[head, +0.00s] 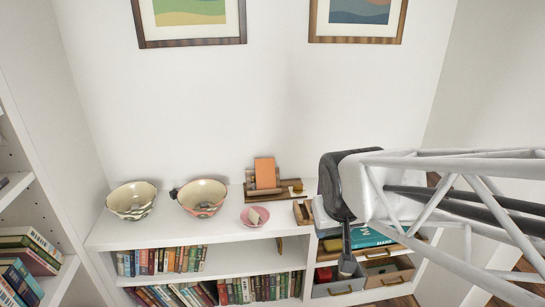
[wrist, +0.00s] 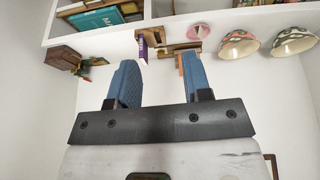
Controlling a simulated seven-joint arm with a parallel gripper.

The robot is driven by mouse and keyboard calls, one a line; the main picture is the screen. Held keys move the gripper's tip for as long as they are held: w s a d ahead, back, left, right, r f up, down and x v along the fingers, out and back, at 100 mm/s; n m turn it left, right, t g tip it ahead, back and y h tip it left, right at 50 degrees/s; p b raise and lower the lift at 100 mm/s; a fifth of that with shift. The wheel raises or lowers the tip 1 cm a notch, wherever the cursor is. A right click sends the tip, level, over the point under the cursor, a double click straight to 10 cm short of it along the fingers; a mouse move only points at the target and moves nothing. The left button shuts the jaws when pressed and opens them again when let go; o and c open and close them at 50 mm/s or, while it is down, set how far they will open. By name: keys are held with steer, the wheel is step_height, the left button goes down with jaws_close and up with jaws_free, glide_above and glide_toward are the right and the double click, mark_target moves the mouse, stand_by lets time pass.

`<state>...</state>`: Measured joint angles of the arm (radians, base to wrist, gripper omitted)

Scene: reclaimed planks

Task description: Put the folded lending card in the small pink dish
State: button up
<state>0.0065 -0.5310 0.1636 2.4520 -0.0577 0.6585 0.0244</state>
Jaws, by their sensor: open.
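The small pink dish (head: 246,222) stands on the white shelf top, right of the bowls. It also shows near the top of the wrist view (wrist: 191,32). A small pale folded piece (head: 254,216) that looks like the lending card lies within the dish's outline, tilted. Whether it rests fully inside is too small to tell. My gripper (wrist: 158,58) is open, with two blue fingers spread apart and nothing visibly held between them. The fingers are well apart from the dish. In the head view my arm comes in from the right, and the fingertips cannot be made out clearly.
Two patterned bowls (head: 131,201) (head: 201,198) stand left of the dish. Behind it, an orange book (head: 265,173) stands on a wooden holder (head: 283,188). A purple book (wrist: 142,48) shows in the wrist view.

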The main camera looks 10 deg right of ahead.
steer(key=s+r+g, duration=0.1)
steer(key=s+g, duration=0.1)
steer(key=s, duration=0.7)
steer(key=shift+s+a+r, duration=0.2)
steer(key=shift+a+r, duration=0.05)
steer(key=shift+r, duration=0.15)
stand_by(0.7)
